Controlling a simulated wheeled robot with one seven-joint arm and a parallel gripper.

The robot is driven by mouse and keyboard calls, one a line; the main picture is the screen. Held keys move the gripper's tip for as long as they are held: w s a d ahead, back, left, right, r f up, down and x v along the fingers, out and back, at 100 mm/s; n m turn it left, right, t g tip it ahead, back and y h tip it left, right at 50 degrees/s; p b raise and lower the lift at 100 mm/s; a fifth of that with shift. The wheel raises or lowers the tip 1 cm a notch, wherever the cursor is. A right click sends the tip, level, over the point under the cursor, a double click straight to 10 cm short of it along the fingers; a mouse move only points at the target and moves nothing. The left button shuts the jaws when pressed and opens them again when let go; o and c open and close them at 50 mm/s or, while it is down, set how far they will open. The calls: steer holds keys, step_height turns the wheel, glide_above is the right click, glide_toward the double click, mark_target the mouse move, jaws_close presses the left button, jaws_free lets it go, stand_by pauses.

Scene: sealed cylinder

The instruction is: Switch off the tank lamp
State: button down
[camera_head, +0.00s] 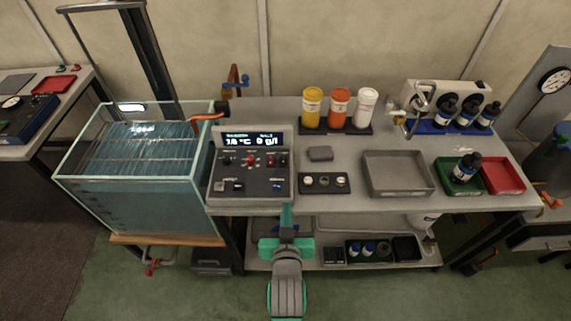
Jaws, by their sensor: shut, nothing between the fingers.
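The glass tank (128,215) with water and dark ribbed plates stands at the left. A dark post (150,60) rises behind it and carries an arm (85,8) out over it. A bright white patch (131,108) shows at the tank's back rim; I cannot tell whether it is the lamp or a reflection. A grey control console (250,196) stands at the left end of the bench, with a lit display (250,140), red and dark knobs and small switches. Their labels are too small to read. My gripper (287,208) is shut and empty, at the console's front right edge; contact cannot be told.
The bench (480,204) holds a small dark tray (325,190) with three round pieces, a grey bin (398,192), green (440,176) and red (503,187) trays, and yellow, orange and white jars. An orange-handled lever (208,117) sits at the tank's right rim. A lower shelf holds bottles.

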steer(key=w+r, duration=0.7)
steer(key=r, duration=0.1)
steer(key=shift+w+a+r+g, duration=0.2)
steer(key=shift+w+r+g, duration=0.05)
steer(key=shift+w+g, duration=0.05)
glide_above(285, 173)
steer(key=f, duration=0.4)
steer(key=shift+w, duration=0.4)
steer(key=f, duration=0.3)
steer(key=shift+s, duration=0.25)
steer(key=shift+f, duration=0.45)
steer(key=shift+s+f, duration=0.2)
steer(key=shift+f, duration=0.15)
steer(key=shift+r, duration=0.1)
